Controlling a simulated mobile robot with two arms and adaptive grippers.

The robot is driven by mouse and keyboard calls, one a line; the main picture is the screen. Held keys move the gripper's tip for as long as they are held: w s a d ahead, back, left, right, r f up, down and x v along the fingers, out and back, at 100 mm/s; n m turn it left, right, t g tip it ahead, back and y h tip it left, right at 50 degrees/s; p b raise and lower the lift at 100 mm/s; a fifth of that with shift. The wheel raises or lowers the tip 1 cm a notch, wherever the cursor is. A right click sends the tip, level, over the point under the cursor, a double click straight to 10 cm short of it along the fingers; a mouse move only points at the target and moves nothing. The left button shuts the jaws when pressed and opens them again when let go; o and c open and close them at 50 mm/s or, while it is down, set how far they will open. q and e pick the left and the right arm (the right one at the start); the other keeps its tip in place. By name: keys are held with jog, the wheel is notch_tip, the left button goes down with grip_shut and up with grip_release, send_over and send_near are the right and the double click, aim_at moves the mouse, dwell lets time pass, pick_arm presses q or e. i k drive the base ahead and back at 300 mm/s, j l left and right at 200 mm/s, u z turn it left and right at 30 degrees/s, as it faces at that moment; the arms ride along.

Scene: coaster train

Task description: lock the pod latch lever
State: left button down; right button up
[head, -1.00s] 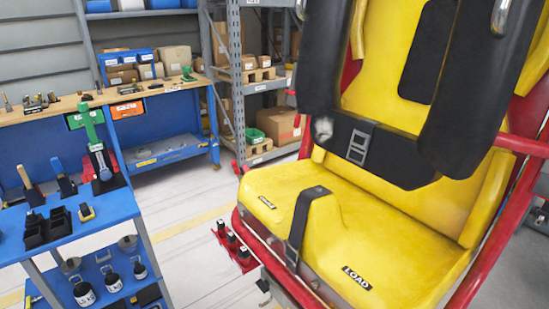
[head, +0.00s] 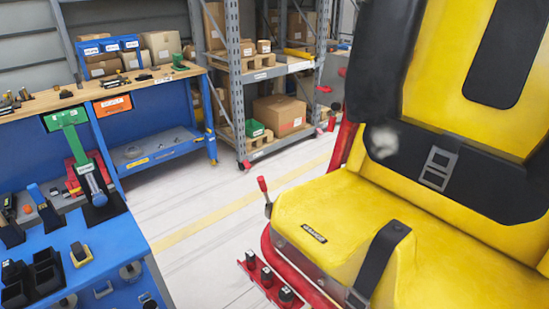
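The yellow pod seat (head: 345,215) with its red frame fills the right side of the head view. A small lever with a red grip (head: 262,185) stands upright, tilted a little, at the seat's left edge. It looks like the latch lever; its base is partly hidden by the frame. The black padded restraint (head: 385,75) hangs in front of the backrest, and a black strap (head: 379,262) runs over the seat's front. Neither of my grippers is in view.
A blue tool cart (head: 105,245) with black holders and tools stands at the lower left. Behind it are a blue workbench (head: 160,150) and a grey shelf rack (head: 233,80) with boxes. The pale floor (head: 205,215) between cart and seat is clear.

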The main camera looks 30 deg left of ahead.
aim_at(260, 180)
jog(key=i+j, duration=0.1)
jog(key=j, duration=0.3)
jog(key=i+j, duration=0.1)
jog(key=j, duration=0.3)
jog(key=i+j+z, duration=0.1)
jog(key=j, duration=0.35)
